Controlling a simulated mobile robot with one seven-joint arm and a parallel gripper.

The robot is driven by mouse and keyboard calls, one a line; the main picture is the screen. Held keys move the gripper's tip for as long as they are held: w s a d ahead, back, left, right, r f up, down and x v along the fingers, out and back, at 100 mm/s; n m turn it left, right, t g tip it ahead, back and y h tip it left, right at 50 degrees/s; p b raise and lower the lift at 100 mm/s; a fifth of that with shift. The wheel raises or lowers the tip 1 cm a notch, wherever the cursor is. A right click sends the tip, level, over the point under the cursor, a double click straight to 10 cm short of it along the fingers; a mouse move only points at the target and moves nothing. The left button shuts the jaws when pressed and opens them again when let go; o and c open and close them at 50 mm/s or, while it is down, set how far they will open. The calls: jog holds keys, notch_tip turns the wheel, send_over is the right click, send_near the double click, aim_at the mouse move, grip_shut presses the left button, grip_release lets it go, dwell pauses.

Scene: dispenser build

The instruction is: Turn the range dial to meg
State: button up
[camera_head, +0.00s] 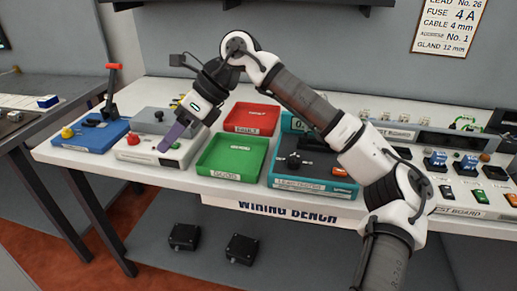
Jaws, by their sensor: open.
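A teal-edged tester unit (313,178) stands right of centre on the bench, with a dark panel, a black round knob (293,160) and an orange button (339,172). Its front label is too small to read surely. I cannot tell which dial is the range dial, and no "meg" mark is legible. My gripper (172,138) is far to the left, pointing down over a white box (150,155) with a red knob (133,139). Its purple-grey fingers are seen side-on, open, with nothing visible between them. It hides part of the box, and contact cannot be told.
A green tray (208,172) and a red tray (252,131) lie between the white box and the tester. A blue unit with a red-topped lever (113,68) stands at left. A test board (475,190) fills the right. My arm arches over the bench.

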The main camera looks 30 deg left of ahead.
jog(key=w+d+m+t+h, duration=0.3)
jog(key=w+d+t, duration=0.2)
jog(key=w+d, duration=0.65)
notch_tip(320, 180, up, 2)
jog(key=m+t+h, duration=0.1)
jog(key=m+h, duration=0.1)
jog(key=h, duration=0.1)
send_over(294, 156)
notch_tip(294, 156, down, 13)
jog(key=shift+p, duration=1.15)
jog(key=shift+c, duration=0.3)
jog(key=c, duration=0.9)
